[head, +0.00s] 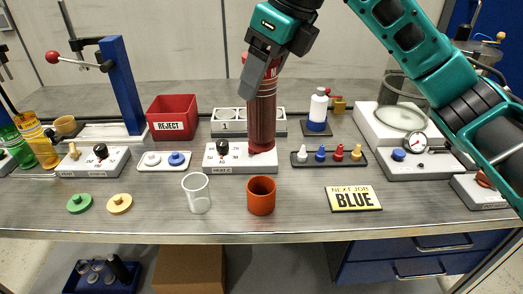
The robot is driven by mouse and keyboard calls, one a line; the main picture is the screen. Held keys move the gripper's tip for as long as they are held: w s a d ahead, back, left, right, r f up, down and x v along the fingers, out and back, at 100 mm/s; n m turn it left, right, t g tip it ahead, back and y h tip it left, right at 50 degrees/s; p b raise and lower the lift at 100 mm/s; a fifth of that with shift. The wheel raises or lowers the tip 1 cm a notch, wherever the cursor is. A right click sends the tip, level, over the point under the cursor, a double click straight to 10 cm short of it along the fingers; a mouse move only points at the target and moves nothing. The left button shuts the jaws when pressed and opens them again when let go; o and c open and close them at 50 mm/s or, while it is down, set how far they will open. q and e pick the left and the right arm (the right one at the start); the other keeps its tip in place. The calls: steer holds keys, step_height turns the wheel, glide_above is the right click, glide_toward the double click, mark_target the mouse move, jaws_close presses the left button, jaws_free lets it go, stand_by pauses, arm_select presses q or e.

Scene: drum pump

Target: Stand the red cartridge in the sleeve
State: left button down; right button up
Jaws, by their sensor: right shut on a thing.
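My right gripper (264,80) comes down from the top. It is shut on the upper part of a tall dark red cylinder, which looks like the red cartridge (262,122). The cartridge is upright, with its lower end over the right part of the white HEAT C box (232,160). I cannot tell whether it touches the box or stands in something there. No part is clearly marked as the sleeve. A clear open cup (197,194) and an orange-red open cup (261,196) stand in front of the box. My left gripper is not in view.
A red REJECT bin (172,118) and a blue press column (122,85) stand at the left. A dark rack of small colored pegs (330,158), a white bottle (318,108) and a gauge box (410,155) are to the right.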

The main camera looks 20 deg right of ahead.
mark_target(262, 141)
step_height(262, 141, down, 8)
steer(key=shift+b, duration=0.3)
steer(key=shift+f, duration=0.55)
step_height(262, 141, down, 3)
steer(key=shift+f, duration=0.55)
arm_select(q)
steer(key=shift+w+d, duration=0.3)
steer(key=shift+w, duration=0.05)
